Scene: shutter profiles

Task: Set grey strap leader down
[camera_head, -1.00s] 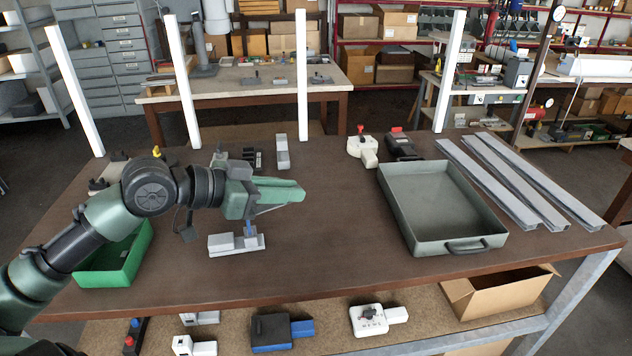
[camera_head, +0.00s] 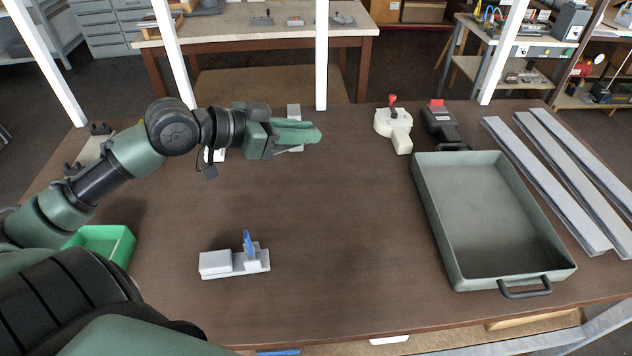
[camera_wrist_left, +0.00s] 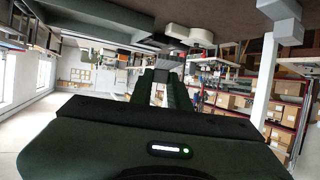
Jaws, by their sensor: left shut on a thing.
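My left gripper (camera_head: 312,133), green and pointing right, is near the far side of the brown table. It is shut on the grey strap leader (camera_head: 290,149), of which only a thin light-grey edge shows below the fingers. In the left wrist view the two dark fingers (camera_wrist_left: 160,80) lie close together, and what they grip is mostly hidden between them. I cannot tell whether the leader touches the table. My right gripper is not in view.
A light-grey fixture with a blue lever (camera_head: 236,262) stands at the front. A grey tray (camera_head: 448,235) and metal profiles (camera_head: 548,185) lie right. White (camera_head: 394,130) and black (camera_head: 440,124) devices stand behind the tray. A green bin (camera_head: 118,245) is left. The table's middle is clear.

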